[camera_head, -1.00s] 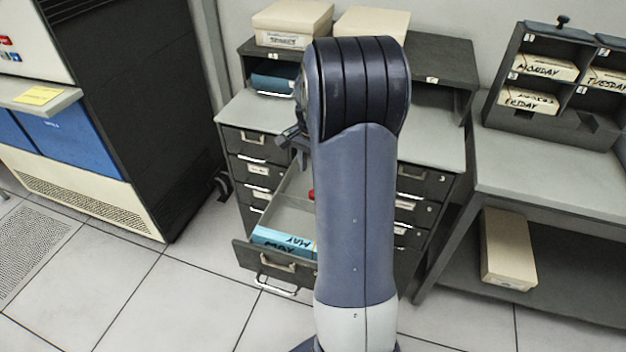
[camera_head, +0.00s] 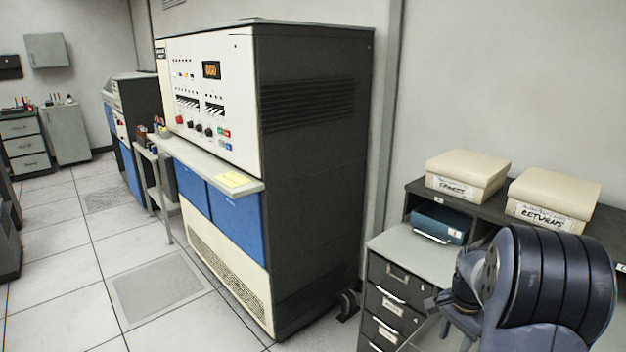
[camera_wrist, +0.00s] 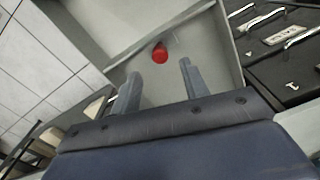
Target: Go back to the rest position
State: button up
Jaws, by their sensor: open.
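My gripper (camera_wrist: 158,88) is open in the wrist view, its two fingers apart with nothing between them. Beyond the fingertips is the inside of an open grey drawer (camera_wrist: 205,50), with a small red object (camera_wrist: 160,54) in it. In the head view my arm fills the lower right corner, beside the drawer cabinet (camera_head: 385,300). The fingertips cannot be made out there, and the open drawer is not seen in that view.
A cream box labelled RETURNS (camera_head: 552,200) and another cream box (camera_head: 466,172) stand on the shelf unit, with a blue tray (camera_head: 438,224) below. A large machine (camera_head: 310,150) with a control panel stands left of the cabinet. Tiled floor at left is clear.

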notch_tip(320, 180, down, 6)
jog(key=shift+r, duration=0.25)
jog(key=shift+s+a, duration=0.15)
jog(key=shift+a, duration=0.1)
